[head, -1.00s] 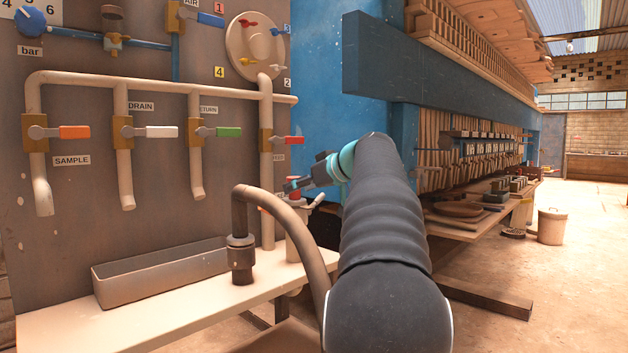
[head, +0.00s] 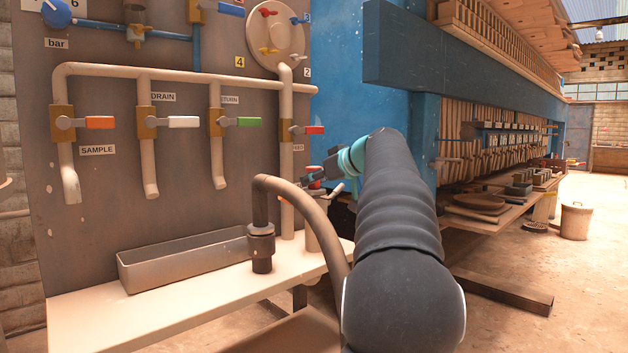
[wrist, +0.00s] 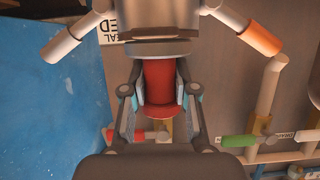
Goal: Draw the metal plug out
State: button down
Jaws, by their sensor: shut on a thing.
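The plug's red grip (wrist: 158,82) stands between my gripper's fingers in the wrist view, with a grey metal collar (wrist: 158,47) beyond it. My gripper (wrist: 160,92) is shut on the red grip. In the head view, my gripper (head: 309,181) is at the red grip (head: 315,184), above a pale upright coupling (head: 324,230) at the bench's right end. Two levers splay outward from the coupling, one white-tipped (wrist: 68,42), one orange-tipped (wrist: 258,38). I cannot tell how deep the plug sits, as its lower part is hidden.
A dark fitting with a curved hose (head: 262,245) stands left of the coupling. A grey trough (head: 180,262) lies on the bench (head: 110,318). Valves and pipes (head: 180,74) line the panel behind. The blue press frame (head: 390,80) is at the right.

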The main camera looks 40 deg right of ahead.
jog(key=shift+r, duration=0.25)
jog(key=shift+r+p, duration=2.5)
jog(key=shift+r, duration=0.5)
jog(key=shift+r, duration=0.55)
jog(key=shift+f, duration=0.1)
